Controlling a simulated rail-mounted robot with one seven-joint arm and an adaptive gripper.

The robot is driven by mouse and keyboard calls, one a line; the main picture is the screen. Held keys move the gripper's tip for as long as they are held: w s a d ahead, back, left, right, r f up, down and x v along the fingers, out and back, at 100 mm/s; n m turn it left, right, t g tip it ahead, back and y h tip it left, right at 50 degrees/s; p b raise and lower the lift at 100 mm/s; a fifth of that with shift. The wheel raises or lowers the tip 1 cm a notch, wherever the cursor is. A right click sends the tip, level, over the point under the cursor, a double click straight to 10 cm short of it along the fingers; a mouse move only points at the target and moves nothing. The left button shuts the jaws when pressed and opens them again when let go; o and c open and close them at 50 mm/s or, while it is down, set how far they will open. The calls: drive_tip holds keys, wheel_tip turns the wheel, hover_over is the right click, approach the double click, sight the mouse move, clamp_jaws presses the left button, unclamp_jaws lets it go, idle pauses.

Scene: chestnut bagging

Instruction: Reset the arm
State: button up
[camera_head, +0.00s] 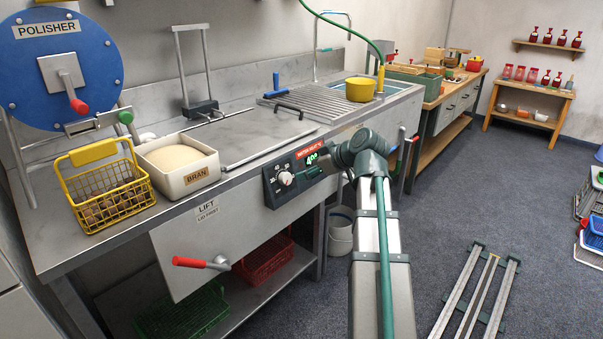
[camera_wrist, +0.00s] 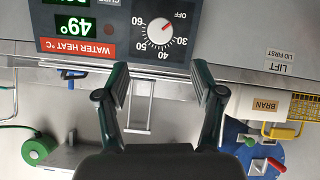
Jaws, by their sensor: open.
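My gripper (camera_head: 322,168) is in front of the grey bench's control panel (camera_head: 290,179), at the end of my arm. In the wrist view its two fingers (camera_wrist: 160,85) are spread apart with nothing between them. The wrist view shows the panel's dial (camera_wrist: 161,31), white with a red pointer mark, beyond the fingertips and apart from them. In the head view part of the panel is hidden behind my gripper.
A yellow wire basket (camera_head: 110,190) of chestnuts and a bran box (camera_head: 205,176) stand on the bench at left. A red-tipped lift lever (camera_head: 200,263) sticks out in front. A white bucket (camera_head: 341,237) stands below.

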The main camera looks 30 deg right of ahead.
drive_tip(key=shift+s+d+r, duration=0.15)
drive_tip(key=shift+s+r, duration=0.2)
drive_tip(key=shift+s, duration=0.15)
